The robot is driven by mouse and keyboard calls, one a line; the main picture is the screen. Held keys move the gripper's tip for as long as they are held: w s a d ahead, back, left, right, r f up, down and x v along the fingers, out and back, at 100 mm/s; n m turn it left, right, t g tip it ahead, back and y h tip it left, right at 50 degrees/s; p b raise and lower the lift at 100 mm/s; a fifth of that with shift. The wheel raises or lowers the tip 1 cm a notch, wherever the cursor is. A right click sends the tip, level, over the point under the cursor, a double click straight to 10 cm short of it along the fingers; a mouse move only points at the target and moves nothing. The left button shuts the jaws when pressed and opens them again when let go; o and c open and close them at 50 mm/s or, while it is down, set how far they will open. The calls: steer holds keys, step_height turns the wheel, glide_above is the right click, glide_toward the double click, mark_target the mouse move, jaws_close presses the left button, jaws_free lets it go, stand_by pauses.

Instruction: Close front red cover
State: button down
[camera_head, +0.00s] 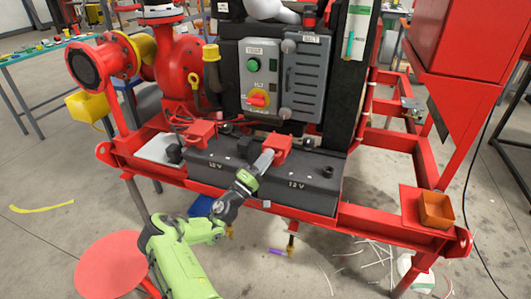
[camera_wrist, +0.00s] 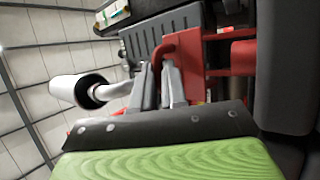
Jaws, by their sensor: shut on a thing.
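The front red cover (camera_head: 278,145) is at the front black 12 V battery (camera_head: 300,178), above its top. It looks raised and tilted, though its exact angle is hard to tell. My gripper (camera_head: 267,157) reaches it from the lower left. In the wrist view, my gripper (camera_wrist: 160,75) has its grey fingers close together on a red edge of the cover (camera_wrist: 190,55), shut on it. The fingers hide part of the gripped edge.
A second red cover (camera_head: 200,132) sits on the battery to the left. A grey control box (camera_head: 258,75) with a green button stands behind. The red skid frame (camera_head: 365,218) runs along the front. An orange bin (camera_head: 436,210) stands at the right corner.

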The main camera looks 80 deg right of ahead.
steer(key=shift+d+f+m+h, duration=0.3)
steer(key=shift+f+m, duration=0.1)
steer(key=shift+f, duration=0.35)
steer(key=shift+g, duration=0.4)
steer(key=c, duration=1.4)
jaws_free()
steer(key=shift+c, duration=0.2)
steer(key=v, duration=1.5)
steer(key=shift+w+a+p, duration=0.2)
steer(key=shift+a+p, duration=0.15)
steer(key=shift+p, duration=0.05)
steer(key=shift+f, duration=0.15)
